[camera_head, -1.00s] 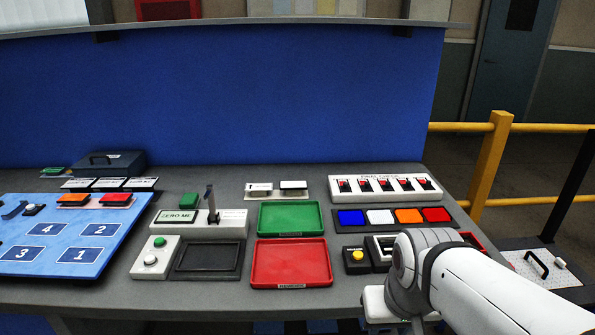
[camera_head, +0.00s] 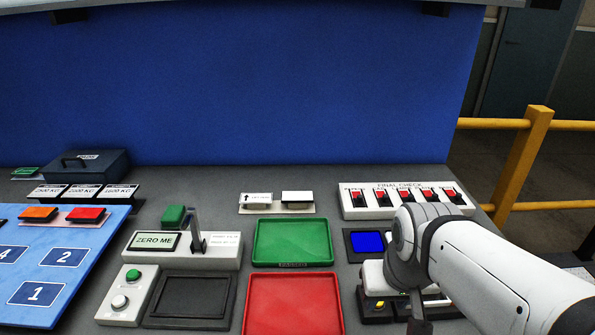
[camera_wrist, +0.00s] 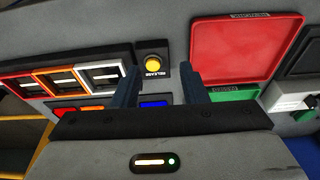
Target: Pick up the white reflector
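My gripper (camera_wrist: 161,74) is open and empty in the wrist view, its two dark fingers apart above the counter. A row of coloured square pads lies beyond the fingers: blue (camera_wrist: 155,103), orange (camera_wrist: 91,108) and red (camera_wrist: 65,112). The blue pad also shows in the head view (camera_head: 368,242). The white pad of that row, between blue and orange, is not visible now; my arm covers its place in the head view, and a finger seems to cover it in the wrist view. A white-topped block (camera_head: 297,197) stands behind the green tray.
A yellow release button (camera_wrist: 153,61) is just beyond the fingers, beside red, orange and white framed slots (camera_wrist: 102,75). Red (camera_head: 293,306) and green (camera_head: 293,242) trays lie left of my arm. A white switch panel (camera_head: 404,199) stands behind the pads.

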